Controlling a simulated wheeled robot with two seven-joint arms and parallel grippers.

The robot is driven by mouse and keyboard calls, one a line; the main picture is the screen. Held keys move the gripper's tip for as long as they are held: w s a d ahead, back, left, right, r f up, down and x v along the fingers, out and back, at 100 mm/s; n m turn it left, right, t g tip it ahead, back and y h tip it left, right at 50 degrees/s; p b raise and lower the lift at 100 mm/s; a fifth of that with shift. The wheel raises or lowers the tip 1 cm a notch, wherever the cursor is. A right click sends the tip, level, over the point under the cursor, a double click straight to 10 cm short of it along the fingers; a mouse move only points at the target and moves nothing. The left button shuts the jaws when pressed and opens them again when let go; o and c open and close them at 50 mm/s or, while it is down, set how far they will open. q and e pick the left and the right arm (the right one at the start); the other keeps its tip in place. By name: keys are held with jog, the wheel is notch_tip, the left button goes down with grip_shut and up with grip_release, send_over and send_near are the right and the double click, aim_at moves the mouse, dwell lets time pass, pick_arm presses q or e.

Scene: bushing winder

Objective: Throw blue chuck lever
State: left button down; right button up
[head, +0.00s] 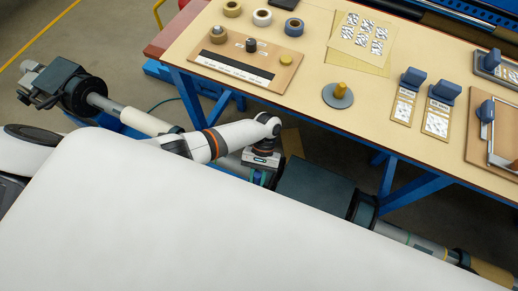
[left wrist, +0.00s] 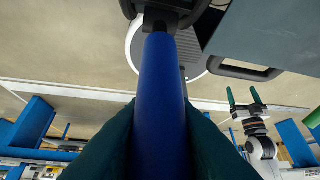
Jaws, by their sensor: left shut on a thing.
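The blue chuck lever (left wrist: 160,90) runs up the middle of the left wrist view, its far end meeting a dark fitting in front of a round grey part. The dark green fingers of my left gripper (left wrist: 161,120) are shut on it from both sides. In the head view my left gripper (head: 261,160) is beside the dark machine housing (head: 312,187), below the table edge; its fingers and the lever are hard to make out there. My right gripper (left wrist: 243,96) shows at the right of the left wrist view, its two green fingers apart and empty.
A blue-legged table (head: 300,90) stands just beyond the machine, with tape rolls (head: 262,17), a round grey piece with a yellow knob (head: 338,95) and cards under blue clamps (head: 443,92). A large white surface (head: 190,220) covers the lower left of the head view.

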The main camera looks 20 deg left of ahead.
jog(key=shift+s+d, duration=0.1)
jog(key=shift+s, duration=0.2)
pick_arm(q)
jog(key=c, duration=1.2)
grip_release()
jog(key=shift+w, duration=0.1)
jog(key=shift+c, duration=0.2)
pick_arm(e)
jog(key=shift+w, duration=0.15)
pick_arm(q)
jog(key=shift+r, duration=0.4)
notch_tip(320, 180, up, 9)
jog(key=shift+r+p, duration=0.1)
jog(key=shift+p, duration=0.6)
pick_arm(e)
jog(key=shift+w+r, duration=0.1)
jog(key=shift+r, duration=0.6)
